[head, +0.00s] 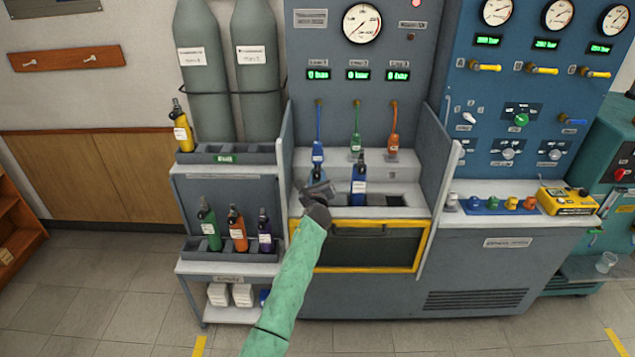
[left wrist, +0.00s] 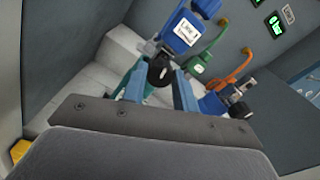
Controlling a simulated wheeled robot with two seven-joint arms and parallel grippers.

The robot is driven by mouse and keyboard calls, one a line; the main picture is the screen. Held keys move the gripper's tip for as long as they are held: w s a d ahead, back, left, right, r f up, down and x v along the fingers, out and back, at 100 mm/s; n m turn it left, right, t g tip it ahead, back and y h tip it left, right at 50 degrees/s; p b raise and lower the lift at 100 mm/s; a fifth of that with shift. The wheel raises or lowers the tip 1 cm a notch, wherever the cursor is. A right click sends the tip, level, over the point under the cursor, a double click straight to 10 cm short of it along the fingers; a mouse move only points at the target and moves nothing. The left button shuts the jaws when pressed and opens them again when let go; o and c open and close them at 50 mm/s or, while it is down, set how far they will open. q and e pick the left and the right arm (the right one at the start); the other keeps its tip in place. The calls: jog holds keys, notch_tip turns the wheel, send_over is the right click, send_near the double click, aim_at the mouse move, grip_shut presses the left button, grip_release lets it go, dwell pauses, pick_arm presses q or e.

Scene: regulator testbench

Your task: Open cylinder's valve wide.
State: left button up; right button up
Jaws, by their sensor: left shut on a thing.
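My left gripper (head: 318,193) is at the left part of the test bench's open bay, under the blue line 1 hose connector (head: 318,153). In the left wrist view, its two fingers (left wrist: 160,88) are shut around a dark round valve knob (left wrist: 159,72). Part of a teal cylinder (left wrist: 122,86) shows below the knob; my gripper hides it in the head view. The blue connector (left wrist: 186,33) with a white label is just above the knob. A blue cylinder (head: 358,187) stands upright to the right; it also shows in the left wrist view (left wrist: 213,105). My right gripper is not in view.
A trolley (head: 228,257) at left holds green (head: 209,226), orange (head: 237,229) and purple (head: 264,232) cylinders, with a yellow one (head: 182,128) above. Green (head: 356,143) and orange (head: 393,140) hoses hang right of line 1. Side panels (head: 437,170) flank the bay.

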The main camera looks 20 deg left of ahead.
pick_arm(q)
jog(key=n+b, duration=0.3)
jog(key=n, duration=0.4)
jog(key=shift+f+b, duration=0.15)
jog(key=shift+b, duration=0.15)
jog(key=n+b, duration=0.1)
jog(key=n, duration=0.3)
jog(key=shift+b, duration=0.4)
jog(key=n+b, duration=0.3)
jog(key=n, duration=0.5)
jog(key=shift+n, duration=0.3)
jog(key=shift+n+b, duration=0.5)
jog(key=shift+n, duration=0.6)
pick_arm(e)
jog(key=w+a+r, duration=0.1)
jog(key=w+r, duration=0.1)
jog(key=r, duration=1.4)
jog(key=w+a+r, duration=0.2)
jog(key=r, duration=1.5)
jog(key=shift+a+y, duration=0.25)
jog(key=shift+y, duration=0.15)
pick_arm(q)
jog(key=o, duration=1)
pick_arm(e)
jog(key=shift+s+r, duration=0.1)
